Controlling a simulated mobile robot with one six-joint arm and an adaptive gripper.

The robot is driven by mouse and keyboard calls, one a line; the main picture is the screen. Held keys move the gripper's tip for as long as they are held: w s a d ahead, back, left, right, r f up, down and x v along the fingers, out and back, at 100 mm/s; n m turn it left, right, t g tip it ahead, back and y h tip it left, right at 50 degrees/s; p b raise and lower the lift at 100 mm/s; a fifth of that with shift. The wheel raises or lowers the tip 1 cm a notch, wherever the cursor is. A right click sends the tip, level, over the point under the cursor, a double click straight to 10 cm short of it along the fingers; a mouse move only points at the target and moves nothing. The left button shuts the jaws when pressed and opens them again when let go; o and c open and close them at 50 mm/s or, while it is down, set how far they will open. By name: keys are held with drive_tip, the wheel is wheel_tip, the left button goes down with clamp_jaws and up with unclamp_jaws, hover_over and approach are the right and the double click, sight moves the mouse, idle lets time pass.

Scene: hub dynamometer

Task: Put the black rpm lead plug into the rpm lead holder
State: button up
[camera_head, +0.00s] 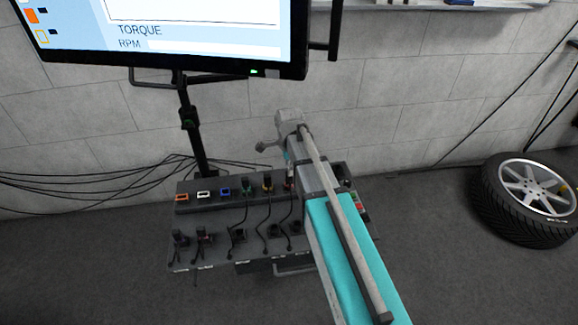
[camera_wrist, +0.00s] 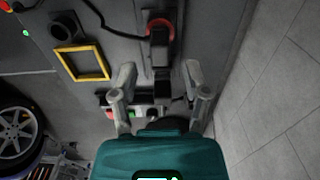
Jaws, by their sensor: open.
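My gripper shows in the wrist view (camera_wrist: 159,80) with its two grey fingers apart. A black plug (camera_wrist: 160,50) with a red ring at its far end lies in line with the gap between them. No contact with the fingers is visible. In the head view my gripper is above the right end of the dark connector panel (camera_head: 215,252), mostly hidden by my arm. Black plugs with leads stand at the green socket (camera_head: 248,188) and the yellow socket (camera_head: 267,186). I cannot tell which plug is the rpm lead, and the holder labels are too small to read.
Orange (camera_head: 182,197), white (camera_head: 204,194) and blue (camera_head: 225,191) sockets look empty. Two black plugs stand at the panel's front left (camera_head: 181,240). A monitor (camera_head: 160,40) hangs above. A yellow frame (camera_wrist: 103,61) shows in the wrist view.

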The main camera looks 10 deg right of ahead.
sight(289, 183)
drive_tip(key=shift+f+b, duration=2.1)
drive_tip(key=shift+f, duration=0.3)
drive_tip(key=shift+c, duration=0.3)
clamp_jaws()
drive_tip(key=shift+r+p, duration=0.3)
drive_tip(key=shift+r+p, duration=1.75)
